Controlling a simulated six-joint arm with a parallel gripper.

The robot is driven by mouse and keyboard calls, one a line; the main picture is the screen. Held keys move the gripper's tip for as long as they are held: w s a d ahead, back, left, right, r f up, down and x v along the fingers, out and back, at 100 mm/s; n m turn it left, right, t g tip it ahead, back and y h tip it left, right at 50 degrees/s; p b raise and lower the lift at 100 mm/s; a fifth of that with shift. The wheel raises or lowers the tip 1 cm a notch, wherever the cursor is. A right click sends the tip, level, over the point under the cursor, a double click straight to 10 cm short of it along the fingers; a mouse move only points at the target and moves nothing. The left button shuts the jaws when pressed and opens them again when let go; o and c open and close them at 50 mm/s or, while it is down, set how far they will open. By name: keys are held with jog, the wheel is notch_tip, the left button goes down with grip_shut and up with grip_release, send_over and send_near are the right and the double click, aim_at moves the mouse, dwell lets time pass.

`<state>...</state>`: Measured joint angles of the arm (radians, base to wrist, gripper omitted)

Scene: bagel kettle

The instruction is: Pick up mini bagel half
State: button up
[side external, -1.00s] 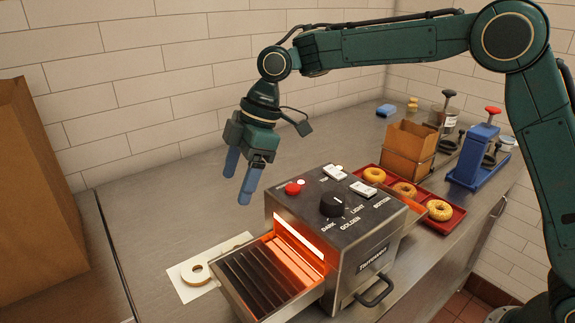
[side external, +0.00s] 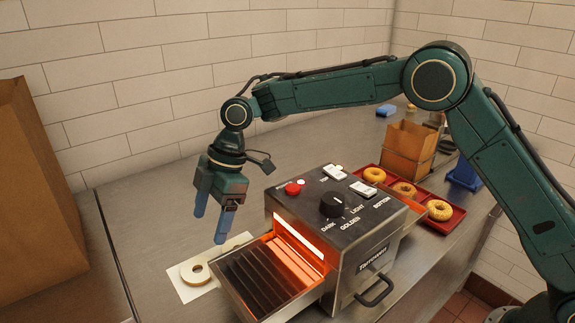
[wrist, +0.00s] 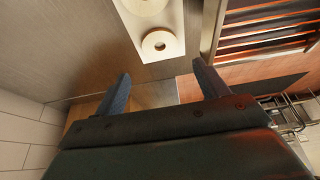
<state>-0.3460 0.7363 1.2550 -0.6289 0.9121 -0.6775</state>
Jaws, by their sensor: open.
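A pale mini bagel half (side external: 195,272) lies flat on a white sheet (side external: 183,293) on the counter, left of the toaster's conveyor. In the wrist view the bagel half (wrist: 160,44) is a cream ring with its hole visible, beyond my fingertips. Part of another round pale piece (wrist: 146,3) shows at that view's top edge. My gripper (side external: 209,228) hangs above the sheet, behind the bagel half in the side view. Its two blue fingers are apart and empty, also in the wrist view (wrist: 160,82).
The toaster (side external: 335,225) with a glowing slot and slatted tray (side external: 262,279) stands just right of the sheet. A red tray (side external: 448,221) of whole bagels is farther right. A large brown paper bag (side external: 35,190) stands at left. The counter behind my gripper is clear.

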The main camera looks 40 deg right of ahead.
send_over(200, 261)
jog(key=s+d, duration=0.2)
jog(key=shift+w+a+f, duration=0.1)
jog(key=shift+f, duration=1.05)
jog(key=shift+w+a+f, duration=0.1)
jog(key=shift+f, duration=1)
jog(key=shift+x, duration=2.75)
jog(key=c, duration=0.7)
